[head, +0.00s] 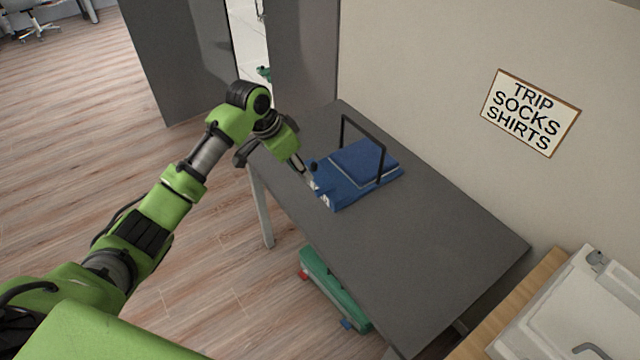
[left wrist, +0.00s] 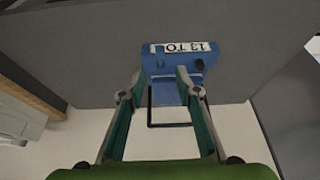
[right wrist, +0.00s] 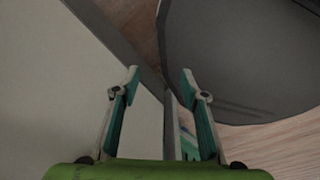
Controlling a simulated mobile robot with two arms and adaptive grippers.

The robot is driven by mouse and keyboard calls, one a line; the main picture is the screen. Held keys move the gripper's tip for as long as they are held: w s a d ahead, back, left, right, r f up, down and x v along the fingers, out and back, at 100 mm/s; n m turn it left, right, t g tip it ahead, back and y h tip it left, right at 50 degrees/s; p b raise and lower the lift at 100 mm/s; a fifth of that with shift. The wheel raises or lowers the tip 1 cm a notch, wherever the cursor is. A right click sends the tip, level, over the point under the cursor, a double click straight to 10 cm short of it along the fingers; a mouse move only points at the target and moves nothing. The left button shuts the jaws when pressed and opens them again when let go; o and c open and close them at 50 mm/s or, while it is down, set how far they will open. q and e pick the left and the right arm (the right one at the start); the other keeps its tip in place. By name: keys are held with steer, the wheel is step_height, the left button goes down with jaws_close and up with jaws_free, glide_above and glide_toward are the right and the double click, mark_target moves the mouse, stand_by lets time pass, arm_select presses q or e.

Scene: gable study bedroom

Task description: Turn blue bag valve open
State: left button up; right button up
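The blue bag (head: 350,177) lies on the dark grey table, with a black upright frame (head: 345,126) standing across it. In the left wrist view the bag (left wrist: 160,62) shows a white label (left wrist: 187,47) and a small dark round knob (left wrist: 199,65), which looks like the valve. The knob also shows in the head view (head: 314,166). My left gripper (left wrist: 162,76) is open, with its fingers pointing at the bag's near end and nothing clearly between them. Whether it touches the bag is unclear. My right gripper (right wrist: 158,72) is open and empty, away from the bag.
The table (head: 430,230) is clear to the right of the bag. A green case (head: 335,290) is on the floor beneath its near edge. A wall sign (head: 530,112) hangs behind, and a white sink (head: 575,315) stands at the right. A grey panel (head: 180,50) stands beyond the table.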

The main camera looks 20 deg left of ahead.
mark_target(319, 191)
arm_select(q)
steer(key=x, duration=1.2)
steer(key=shift+w+d, duration=0.2)
steer(key=shift+w, duration=0.15)
jaws_close()
